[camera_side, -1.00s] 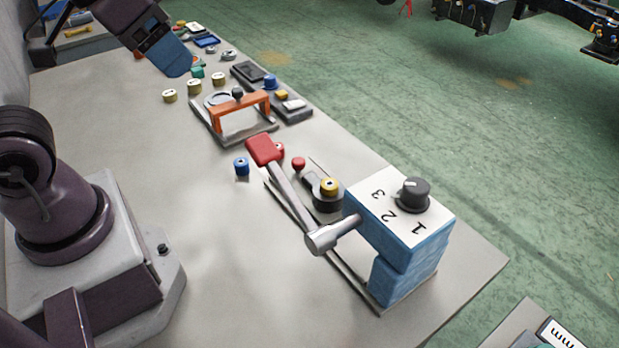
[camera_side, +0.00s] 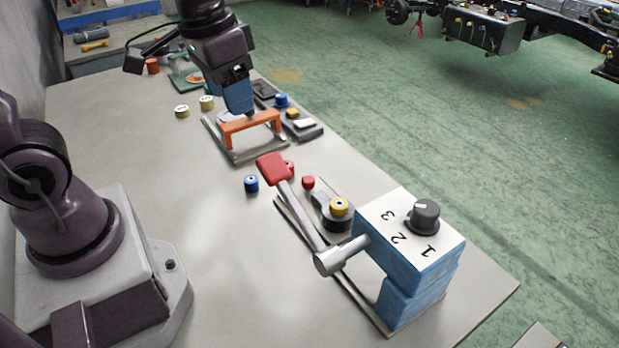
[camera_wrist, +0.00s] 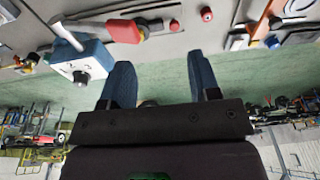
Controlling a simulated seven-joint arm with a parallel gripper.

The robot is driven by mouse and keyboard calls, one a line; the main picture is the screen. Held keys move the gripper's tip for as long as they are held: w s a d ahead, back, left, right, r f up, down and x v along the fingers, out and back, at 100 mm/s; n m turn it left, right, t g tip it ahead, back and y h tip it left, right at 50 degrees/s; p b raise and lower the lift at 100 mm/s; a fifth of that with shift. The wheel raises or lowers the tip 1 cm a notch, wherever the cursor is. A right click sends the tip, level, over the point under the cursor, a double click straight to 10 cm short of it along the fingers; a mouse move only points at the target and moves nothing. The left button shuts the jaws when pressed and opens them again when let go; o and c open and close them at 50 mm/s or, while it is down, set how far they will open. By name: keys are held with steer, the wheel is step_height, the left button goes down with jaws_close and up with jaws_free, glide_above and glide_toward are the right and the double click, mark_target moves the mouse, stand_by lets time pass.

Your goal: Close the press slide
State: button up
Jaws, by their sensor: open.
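An orange bridge-shaped frame (camera_side: 252,121) stands on a grey base plate (camera_side: 270,153) in the side view. A blue press block (camera_side: 408,245) with a dial (camera_side: 424,216) marked 1, 2, 3 and a red-handled lever (camera_side: 272,167) stands nearer the camera. I cannot tell which part is the slide.
A blue cylinder (camera_side: 251,183), a red knob (camera_side: 308,182) and a yellow-topped piece (camera_side: 339,206) are near the lever. Pale yellow cylinders (camera_side: 206,103) and a dark tray (camera_side: 305,128) flank the bridge.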

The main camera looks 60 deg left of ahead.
mark_target(348, 219)
steer(key=w+a+f+m+g, duration=0.2)
steer(key=w+a+f+m, duration=0.1)
steer(key=w+f, duration=1.1)
steer(key=f, duration=0.7)
steer(key=w+f, duration=0.1)
steer(key=f, duration=0.3)
steer(key=shift+f, duration=0.1)
jaws_close()
steer(key=d, duration=1.3)
steer(key=shift+d, duration=0.35)
jaws_free()
